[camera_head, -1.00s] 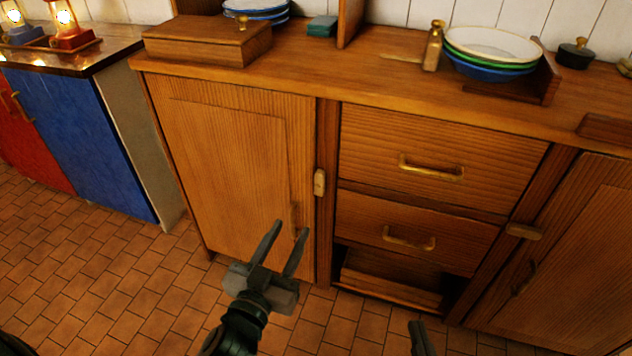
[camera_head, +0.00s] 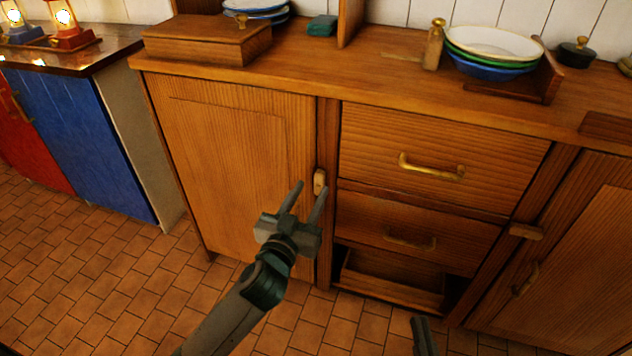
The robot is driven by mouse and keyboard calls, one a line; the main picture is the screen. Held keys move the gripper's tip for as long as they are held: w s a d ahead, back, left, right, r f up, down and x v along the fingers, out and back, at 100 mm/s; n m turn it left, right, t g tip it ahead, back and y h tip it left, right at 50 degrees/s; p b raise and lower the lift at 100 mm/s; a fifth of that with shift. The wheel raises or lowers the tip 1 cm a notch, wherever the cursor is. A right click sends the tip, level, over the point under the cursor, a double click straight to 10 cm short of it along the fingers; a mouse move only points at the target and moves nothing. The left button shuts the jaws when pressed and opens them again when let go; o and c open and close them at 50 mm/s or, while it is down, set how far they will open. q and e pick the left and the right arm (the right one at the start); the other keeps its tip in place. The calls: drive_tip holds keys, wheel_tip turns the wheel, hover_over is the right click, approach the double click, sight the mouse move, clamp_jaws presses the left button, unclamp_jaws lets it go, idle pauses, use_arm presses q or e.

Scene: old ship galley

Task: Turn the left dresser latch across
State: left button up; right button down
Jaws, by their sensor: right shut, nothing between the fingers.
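The left dresser latch (camera_head: 319,181) is a small pale wooden turn-piece on the post beside the left door (camera_head: 225,150). It stands upright. My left gripper (camera_head: 308,187) is open, with its two fingers pointing up at the latch. The right finger's tip is at or just in front of the latch's lower end; I cannot tell whether they touch. The left finger is in front of the door. My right gripper (camera_head: 422,335) shows only in part at the bottom edge, shut, below the drawers.
The right latch (camera_head: 525,231) lies across beside the right door (camera_head: 572,250). A wooden box (camera_head: 205,38) and stacked bowls (camera_head: 492,52) stand on top. The tiled floor (camera_head: 120,280) is clear.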

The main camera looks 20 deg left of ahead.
sight(318, 176)
use_arm(q)
drive_tip(key=w, duration=0.3)
drive_tip(key=shift+w+d, duration=0.1)
drive_tip(key=shift+w, duration=0.8)
use_arm(e)
drive_tip(key=shift+s+a+r+t+y, duration=0.1)
drive_tip(key=shift+s+r+t+y, duration=0.15)
drive_tip(key=shift+r, duration=0.2)
drive_tip(key=shift+s+a+r+t+y, duration=0.15)
drive_tip(key=shift+r+t, duration=0.1)
drive_tip(key=shift+r, duration=0.2)
use_arm(q)
clamp_jaws()
use_arm(e)
drive_tip(key=shift+w+d, duration=0.1)
drive_tip(key=shift+d, duration=0.05)
